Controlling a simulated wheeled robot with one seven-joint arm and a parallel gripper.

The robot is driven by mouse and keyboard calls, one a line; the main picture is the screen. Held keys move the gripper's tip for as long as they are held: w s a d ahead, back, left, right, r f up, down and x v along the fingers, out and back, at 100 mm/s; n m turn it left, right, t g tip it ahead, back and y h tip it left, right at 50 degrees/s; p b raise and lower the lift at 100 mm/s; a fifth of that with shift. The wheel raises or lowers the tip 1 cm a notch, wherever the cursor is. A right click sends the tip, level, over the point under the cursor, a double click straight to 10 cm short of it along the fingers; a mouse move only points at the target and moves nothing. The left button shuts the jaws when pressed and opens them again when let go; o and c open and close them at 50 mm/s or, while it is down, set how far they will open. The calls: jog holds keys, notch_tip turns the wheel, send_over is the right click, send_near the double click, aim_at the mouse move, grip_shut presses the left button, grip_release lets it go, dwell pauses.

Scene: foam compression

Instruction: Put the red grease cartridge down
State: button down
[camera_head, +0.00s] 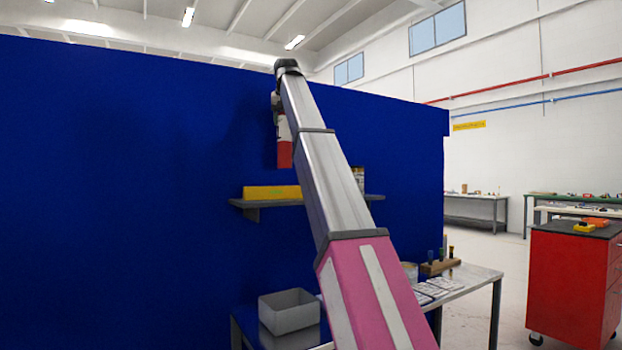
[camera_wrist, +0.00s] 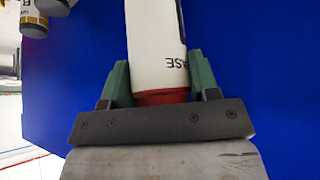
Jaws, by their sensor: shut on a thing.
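The red grease cartridge (camera_head: 285,154) hangs in the air in front of the blue wall, above the shelf (camera_head: 238,203). It looks roughly upright, with a white part above and a red part below. My gripper (camera_head: 278,108) is above it, partly hidden by my arm. In the wrist view the cartridge (camera_wrist: 155,45) shows a white body with dark letters and a red band near the palm. The green fingers of my gripper (camera_wrist: 158,80) are shut on it from both sides. Its far end is outside the wrist view.
A yellow box (camera_head: 272,192) lies on the shelf's left part. A can (camera_head: 358,177) stands at its right, partly behind my arm. Cans (camera_wrist: 33,20) show at the wrist view's upper left. Below are a grey bin (camera_head: 289,312) and a table (camera_head: 478,275) with a wooden rack (camera_head: 440,266).

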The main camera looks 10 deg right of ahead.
jog(key=w+d+f, duration=0.2)
jog(key=d+f, duration=0.8)
jog(key=shift+w+d+f, duration=0.15)
jog(key=shift+w+f, duration=0.05)
jog(key=shift+w, duration=0.15)
jog(key=shift+c, duration=1.8)
grip_release()
jog(key=shift+f, duration=0.15)
